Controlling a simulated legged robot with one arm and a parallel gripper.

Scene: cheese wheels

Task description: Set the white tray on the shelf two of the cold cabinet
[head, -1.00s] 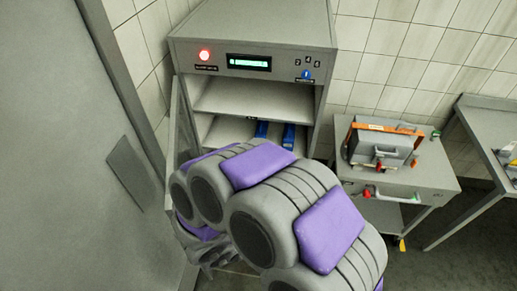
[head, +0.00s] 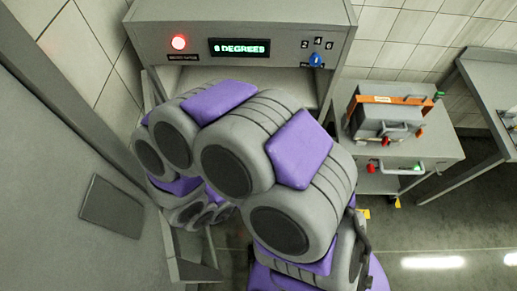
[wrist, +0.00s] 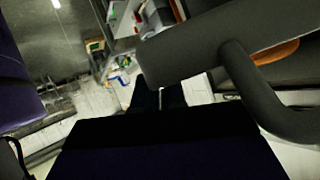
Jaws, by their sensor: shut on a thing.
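The cold cabinet (head: 240,14) stands ahead in the head view, with a red lamp (head: 179,42), a lit display (head: 240,47) and a blue knob (head: 316,60) by the numbers 2, 4 and 6. Its front is open, but my arm covers most of the shelves. I cannot make out the white tray in either view. My gripper is hidden behind my arm in the head view. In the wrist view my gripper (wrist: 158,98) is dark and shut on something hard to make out. A grey bar with a curved handle (wrist: 240,75) lies close by there.
A grey panel (head: 185,252) stands below left of the cabinet. To the right, a small cart (head: 410,155) carries a grey case with an orange strip (head: 385,110). A metal table (head: 490,75) is at far right. A grey wall or door fills the left. Floor is clear at lower right.

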